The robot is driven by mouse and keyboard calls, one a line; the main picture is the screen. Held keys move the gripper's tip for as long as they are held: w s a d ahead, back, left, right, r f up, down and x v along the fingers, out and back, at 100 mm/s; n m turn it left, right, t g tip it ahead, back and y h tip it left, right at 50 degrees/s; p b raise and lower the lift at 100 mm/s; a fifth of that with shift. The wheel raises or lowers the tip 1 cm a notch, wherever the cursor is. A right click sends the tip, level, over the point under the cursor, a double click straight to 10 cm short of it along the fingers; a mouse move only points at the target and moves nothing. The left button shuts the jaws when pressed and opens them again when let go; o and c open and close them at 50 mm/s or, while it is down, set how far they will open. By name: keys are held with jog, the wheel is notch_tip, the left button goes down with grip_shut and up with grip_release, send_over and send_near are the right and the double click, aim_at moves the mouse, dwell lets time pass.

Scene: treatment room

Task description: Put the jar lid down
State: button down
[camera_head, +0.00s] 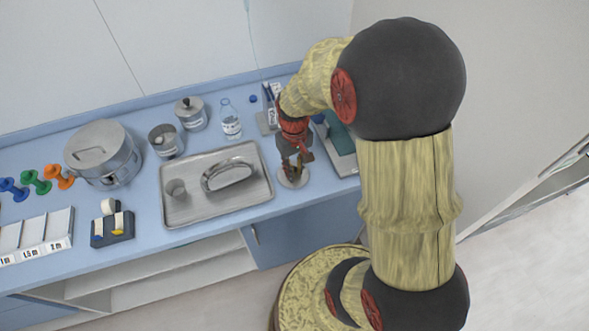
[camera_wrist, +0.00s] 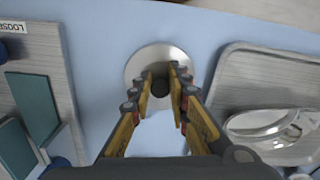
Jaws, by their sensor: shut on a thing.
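The jar lid (camera_head: 293,179) is a round steel disc with a dark knob; it shows in the wrist view (camera_wrist: 142,68) too. My gripper (camera_head: 293,166) points down over it, and in the wrist view its fingertips (camera_wrist: 160,82) are closed around the knob. The lid is at or just above the blue counter (camera_head: 150,255), right of the steel tray; I cannot tell whether it touches. An open steel jar (camera_head: 166,144) with pale contents stands behind the tray. Another steel jar (camera_head: 191,116) beside it has its lid on.
A flat board (camera_head: 340,152) with green pieces lies right of my gripper. A bottle (camera_head: 230,120) stands behind the tray. A large pot (camera_head: 103,155) stands at left. The counter's front edge is near.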

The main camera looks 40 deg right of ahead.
jog(key=shift+f, duration=0.15)
jog(key=c, duration=1.7)
grip_release()
notch_tip(320, 180, up, 12)
jog(key=r+p, duration=0.1)
jog(key=p, duration=0.2)
jog(key=s+a+r+t, duration=0.2)
jog(key=s+a+r, duration=0.1)
jog(key=a+r, duration=0.1)
jog(key=s+a+r+t, duration=0.2)
jog(key=s+a+r, duration=0.2)
jog(key=r, duration=0.2)
jog(key=s+a+r+n+t, duration=0.1)
jog(key=s+a+r, duration=0.3)
jog(key=r, duration=0.1)
jog(key=shift+s+r+t, duration=0.25)
jog(key=shift+r+t, duration=0.05)
jog(key=shift+t, duration=0.1)
